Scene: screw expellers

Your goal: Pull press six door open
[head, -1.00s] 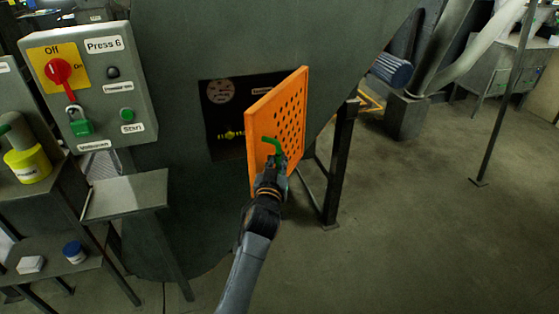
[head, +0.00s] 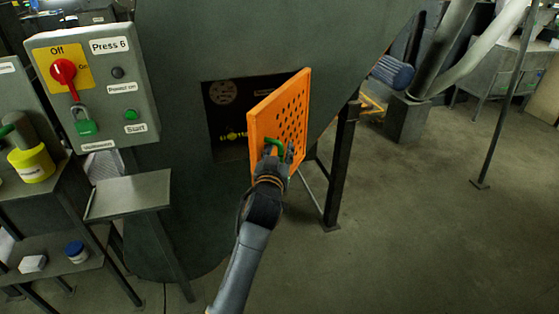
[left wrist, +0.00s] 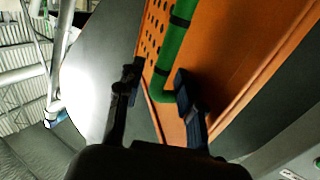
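The orange perforated press door (head: 263,120) stands swung out from the dark square opening (head: 228,115) below the Press 6 box. A green bent handle (head: 275,143) is on its front. My left gripper (head: 279,152) is at the handle, with its fingers spread. In the left wrist view, the fingers of my gripper (left wrist: 157,72) are apart, and the green handle (left wrist: 173,50) runs down between them in the picture. I cannot tell whether a finger touches it. The orange door (left wrist: 235,60) is behind the handle. My right gripper is not in view.
The Press 6 control box (head: 95,90) with a red switch and green padlock is at the left. A small metal shelf (head: 130,195) stands below it. A dark support leg (head: 340,165) is right of the door. The floor (head: 430,230) at the right is clear.

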